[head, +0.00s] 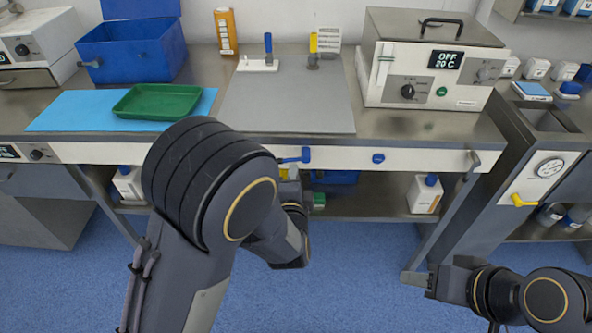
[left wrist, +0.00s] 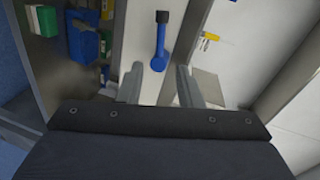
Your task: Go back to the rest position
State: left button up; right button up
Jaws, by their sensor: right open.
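My left arm reaches forward over the table's front edge in the head view, and its bulk covers part of the table. My left gripper (head: 289,174) is partly hidden behind the arm, close to a blue handle (head: 297,157) on the white front panel. In the left wrist view the two fingers of my left gripper (left wrist: 161,86) stand apart with nothing between them. The blue handle (left wrist: 160,45) shows just beyond the fingertips. My right gripper (head: 415,279) is open and empty at the lower right, over the blue floor and clear of the table.
A green tray (head: 158,102) lies on a light blue sheet (head: 70,112). A grey mat (head: 290,108) covers the middle of the table. A boxy device (head: 432,58) stands at right and a blue bin (head: 133,50) at left. A lower shelf (head: 370,205) holds bottles.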

pick_arm(q)
jog(key=shift+s+r, duration=0.1)
jog(key=shift+s, duration=0.45)
jog(key=shift+a, duration=0.1)
jog(key=s+a+r+n+g+h+p, duration=0.45)
jog(key=s+a+r+n+g, duration=0.25)
jog(key=s+a+r+n, duration=0.35)
jog(key=s+a+n+g, duration=0.1)
jog(key=s+a+n, duration=0.3)
jog(key=s, duration=0.3)
jog(key=s+a+r+n+g+y+p, duration=0.1)
jog(key=s+a+n, duration=0.3)
jog(key=s, duration=0.4)
jog(key=shift+s+r+g, duration=0.25)
jog(key=shift+g, duration=0.35)
